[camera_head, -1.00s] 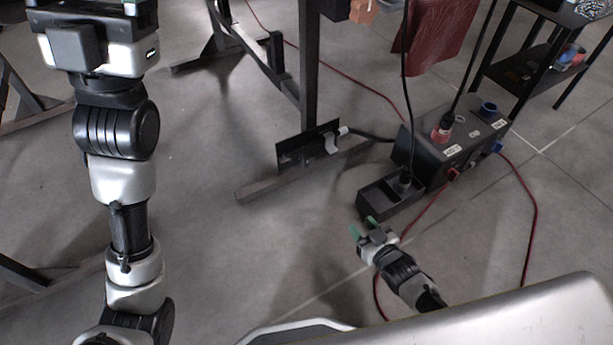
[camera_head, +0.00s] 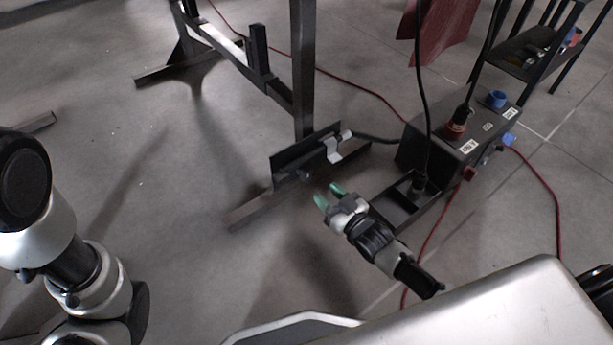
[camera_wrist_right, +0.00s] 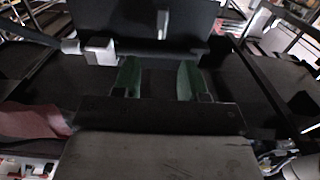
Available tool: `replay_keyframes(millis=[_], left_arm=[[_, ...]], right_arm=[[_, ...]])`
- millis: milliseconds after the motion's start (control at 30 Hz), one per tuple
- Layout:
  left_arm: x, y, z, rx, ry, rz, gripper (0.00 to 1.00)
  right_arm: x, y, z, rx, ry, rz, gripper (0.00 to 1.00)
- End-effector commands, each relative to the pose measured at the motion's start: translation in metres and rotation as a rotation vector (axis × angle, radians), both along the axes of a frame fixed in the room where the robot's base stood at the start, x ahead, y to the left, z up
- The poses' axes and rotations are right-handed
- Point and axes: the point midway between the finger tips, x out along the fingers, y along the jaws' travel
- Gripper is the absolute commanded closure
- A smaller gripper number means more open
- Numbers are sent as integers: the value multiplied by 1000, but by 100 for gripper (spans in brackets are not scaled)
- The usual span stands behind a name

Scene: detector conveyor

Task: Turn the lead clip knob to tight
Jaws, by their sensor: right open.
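A black plate (camera_head: 290,160) stands on the floor-level foot of a dark metal stand. A pale clip (camera_head: 332,150) sits on its right part, with a black cable running to it; a pale block also shows in the right wrist view (camera_wrist_right: 100,52). A small grey peg on the plate (camera_wrist_right: 162,24), likely the knob, shows at the top centre there; its setting cannot be read. My right gripper (camera_head: 329,194) is open and empty, its green fingers (camera_wrist_right: 159,78) pointing at the plate, apart from it. My left gripper is out of view.
A black power box (camera_head: 440,150) with red and blue sockets stands right of the plate, a black open tray (camera_head: 398,208) before it. Red cables (camera_head: 432,232) lie on the floor. A dark shelf (camera_head: 530,58) stands at the back right.

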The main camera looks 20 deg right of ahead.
Motion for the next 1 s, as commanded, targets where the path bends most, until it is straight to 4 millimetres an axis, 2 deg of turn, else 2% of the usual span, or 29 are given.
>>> replay_keyframes(millis=[33, 100, 400, 533, 800, 867, 1000], left_arm=[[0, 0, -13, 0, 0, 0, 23], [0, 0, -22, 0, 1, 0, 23], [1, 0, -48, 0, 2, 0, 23], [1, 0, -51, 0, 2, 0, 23], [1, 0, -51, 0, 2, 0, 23], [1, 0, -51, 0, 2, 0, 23], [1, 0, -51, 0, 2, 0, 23]], right_arm=[[11, 4, -5, 2, -5, 0, 57], [24, 9, -6, 3, -4, 0, 57], [67, 24, -4, 2, 0, -1, 57], [74, 27, -2, 1, 0, -1, 57], [75, 27, -1, 1, 1, -1, 57], [75, 27, -1, 1, 1, -1, 64], [75, 27, -1, 1, 1, -1, 85]])
